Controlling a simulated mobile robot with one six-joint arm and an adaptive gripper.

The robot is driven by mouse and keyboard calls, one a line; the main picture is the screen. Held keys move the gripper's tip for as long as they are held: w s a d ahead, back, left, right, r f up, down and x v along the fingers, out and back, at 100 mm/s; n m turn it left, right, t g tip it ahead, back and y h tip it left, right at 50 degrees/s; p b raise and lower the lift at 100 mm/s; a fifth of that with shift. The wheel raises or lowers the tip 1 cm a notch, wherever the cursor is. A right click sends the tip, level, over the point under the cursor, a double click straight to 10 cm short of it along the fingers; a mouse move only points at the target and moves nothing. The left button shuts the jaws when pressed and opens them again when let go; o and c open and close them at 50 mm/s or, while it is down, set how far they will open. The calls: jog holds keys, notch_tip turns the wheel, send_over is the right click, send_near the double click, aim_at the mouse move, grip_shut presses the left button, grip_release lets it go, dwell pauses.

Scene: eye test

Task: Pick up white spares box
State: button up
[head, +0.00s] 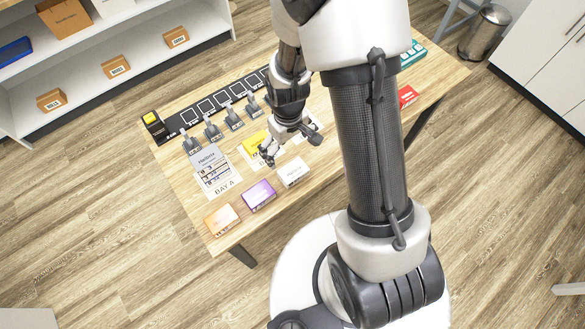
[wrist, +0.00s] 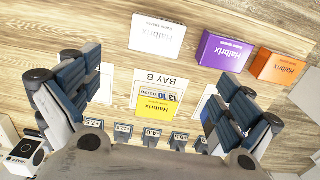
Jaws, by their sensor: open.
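The white spares box (head: 293,171) lies on the wooden table (head: 225,233) near its front edge, right of the purple box (head: 259,195). In the wrist view the white box (wrist: 157,34) is at the top centre, with nothing touching it. My gripper (head: 290,144) is above the table, behind the white box. Its fingers are spread wide and nothing is between them. In the wrist view my gripper (wrist: 155,95) has its fingers at left and right, with the BAY B sheet and a yellow box (wrist: 154,106) showing between them.
An orange box (head: 222,219) lies left of the purple one. A grey box (head: 209,161) sits on the BAY A sheet. A row of grey clip-like items (head: 212,131) and a black strip run along the back. A red box (head: 408,96) is at the right. My arm hides part of the table.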

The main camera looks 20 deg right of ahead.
jog(key=b, duration=0.2)
send_over(293, 170)
jog(key=f, duration=0.5)
jog(key=a+f, duration=0.1)
jog(key=f, duration=0.2)
jog(key=shift+w, duration=0.35)
jog(key=f, duration=0.1)
jog(key=f+b, duration=0.1)
jog(key=f, duration=0.1)
jog(key=d+f+b, duration=0.1)
jog(key=f, duration=0.1)
jog(key=shift+s+f, duration=0.2)
jog(key=shift+s, duration=0.15)
jog(key=shift+r, duration=0.1)
jog(key=shift+c, duration=0.5)
jog(key=c, duration=1.1)
